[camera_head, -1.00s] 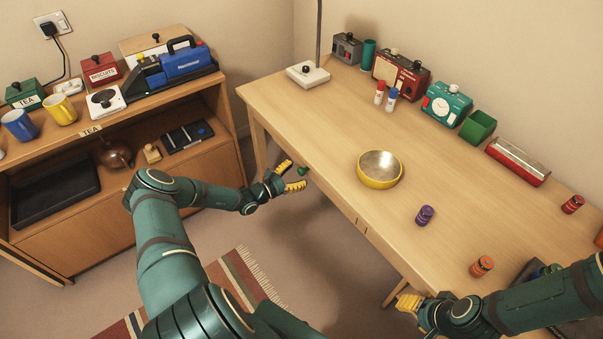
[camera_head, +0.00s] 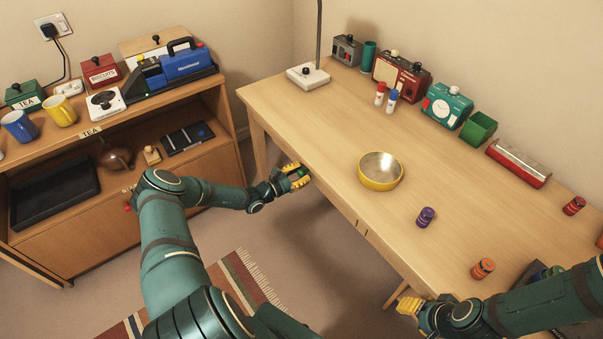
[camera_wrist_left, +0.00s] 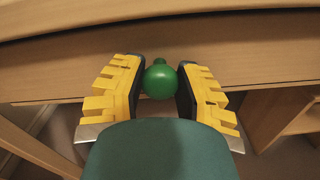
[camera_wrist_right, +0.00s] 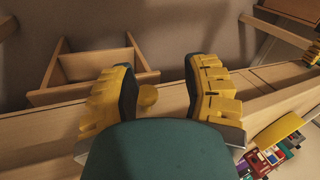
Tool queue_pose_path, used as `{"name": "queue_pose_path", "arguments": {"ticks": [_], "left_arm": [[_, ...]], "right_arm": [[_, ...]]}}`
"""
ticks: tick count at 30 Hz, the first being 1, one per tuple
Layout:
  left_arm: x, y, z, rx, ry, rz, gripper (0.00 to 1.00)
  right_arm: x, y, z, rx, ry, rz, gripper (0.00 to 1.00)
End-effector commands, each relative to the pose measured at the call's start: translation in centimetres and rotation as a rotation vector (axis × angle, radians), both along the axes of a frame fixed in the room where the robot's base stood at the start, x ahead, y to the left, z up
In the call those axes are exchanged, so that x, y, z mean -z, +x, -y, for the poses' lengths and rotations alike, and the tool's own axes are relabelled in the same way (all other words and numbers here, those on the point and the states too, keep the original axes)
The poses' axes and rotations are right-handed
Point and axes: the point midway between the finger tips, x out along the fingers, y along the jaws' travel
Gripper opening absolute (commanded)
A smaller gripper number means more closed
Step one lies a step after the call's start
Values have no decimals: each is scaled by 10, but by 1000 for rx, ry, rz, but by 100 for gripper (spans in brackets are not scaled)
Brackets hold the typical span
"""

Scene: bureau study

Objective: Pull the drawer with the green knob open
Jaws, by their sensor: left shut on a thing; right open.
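The green knob (camera_wrist_left: 160,80) stands out from the wooden drawer front (camera_wrist_left: 240,62) under the desk top. In the left wrist view it sits between the two yellow-padded fingers of my left gripper (camera_wrist_left: 160,88), which is shut on it. In the head view my left gripper (camera_head: 297,176) is at the desk's front edge, and the knob (camera_head: 303,173) is partly covered by the fingers. The drawer front looks flush with the desk. My right gripper (camera_wrist_right: 165,95) is open by the desk's front at the lower right, with a yellow knob (camera_wrist_right: 148,95) showing between its fingers.
The desk top (camera_head: 300,125) carries a yellow bowl (camera_head: 380,171), a purple can (camera_head: 426,217) and an orange can (camera_head: 483,268). A lamp base (camera_head: 308,75) and a red radio (camera_head: 401,75) stand further back. A low cabinet (camera_head: 110,225) is at the left.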

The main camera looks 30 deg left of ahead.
Motion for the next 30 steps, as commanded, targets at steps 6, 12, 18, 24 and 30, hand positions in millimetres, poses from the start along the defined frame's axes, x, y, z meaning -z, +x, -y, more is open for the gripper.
{"name": "queue_pose_path", "arguments": {"ticks": [6, 12, 18, 24, 30], "left_arm": [[-3, -23, -10, -2, -1, -1, 0], [-3, -65, -28, -2, 0, -2, 0], [-3, -112, -47, -2, 0, 0, 0], [-2, -153, -64, -2, 0, 2, 0], [-2, -180, -75, 0, -1, 3, 0]], "right_arm": [[-11, -2, 0, -1, 1, -5, 47], [-27, -5, -1, -2, 3, -11, 47], [-37, -7, -1, -4, 3, -16, 47], [-41, -8, -1, -4, 4, -19, 47], [-42, -8, -1, -5, 4, -20, 47]]}}
